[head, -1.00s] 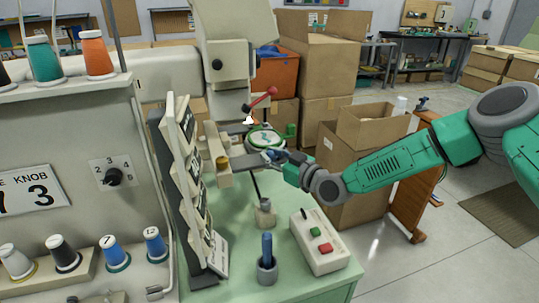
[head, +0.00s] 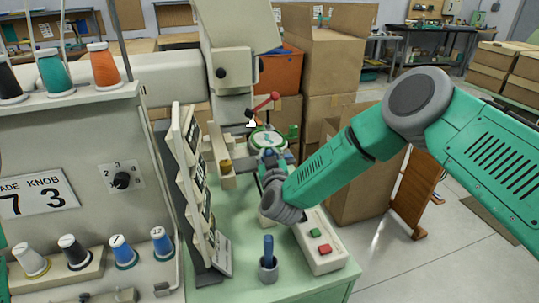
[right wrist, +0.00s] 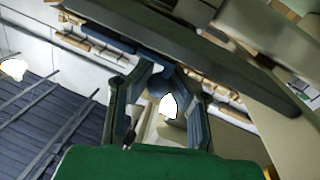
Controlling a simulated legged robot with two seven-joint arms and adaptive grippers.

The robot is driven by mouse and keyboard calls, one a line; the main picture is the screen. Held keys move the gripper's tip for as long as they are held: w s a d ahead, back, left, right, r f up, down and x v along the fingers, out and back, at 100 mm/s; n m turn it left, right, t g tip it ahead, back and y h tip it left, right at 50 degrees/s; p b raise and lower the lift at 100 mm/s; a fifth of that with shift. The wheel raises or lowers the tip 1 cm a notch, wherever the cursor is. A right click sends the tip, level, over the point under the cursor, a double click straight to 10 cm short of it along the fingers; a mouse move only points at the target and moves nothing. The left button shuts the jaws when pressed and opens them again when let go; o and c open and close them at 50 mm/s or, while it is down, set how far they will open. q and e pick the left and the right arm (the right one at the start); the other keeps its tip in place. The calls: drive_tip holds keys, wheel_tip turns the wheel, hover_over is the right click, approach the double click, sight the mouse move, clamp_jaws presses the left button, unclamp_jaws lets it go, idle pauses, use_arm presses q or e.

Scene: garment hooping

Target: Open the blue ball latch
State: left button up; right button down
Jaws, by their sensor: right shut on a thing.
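My right gripper (head: 268,165) reaches in from the right, just in front of the round green hoop (head: 268,140) at the machine's arm. In the right wrist view its two fingers (right wrist: 157,75) are closed in around a dark blue rounded piece (right wrist: 165,83), which looks like the blue ball of the latch. This piece lies below a long dark bar (right wrist: 190,40). In the head view the gripper hides the ball, so I cannot tell there how the latch sits. My left gripper is not in view.
A red-handled lever (head: 264,103) stands behind the hoop. A control box (head: 320,247) with green and red buttons and a grey cup (head: 268,272) holding a blue handle stand on the green table (head: 330,288). A slanted card rack (head: 190,190) is on the left.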

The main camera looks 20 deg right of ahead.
drive_tip(key=shift+w+r+h, duration=0.15)
drive_tip(key=shift+r+h, duration=0.15)
drive_tip(key=shift+r, duration=0.05)
drive_tip(key=c, duration=1.4)
unclamp_jaws()
drive_tip(key=shift+c, duration=0.2)
drive_tip(key=shift+o, duration=0.4)
drive_tip(key=shift+a+f, duration=0.1)
drive_tip(key=shift+f, duration=0.1)
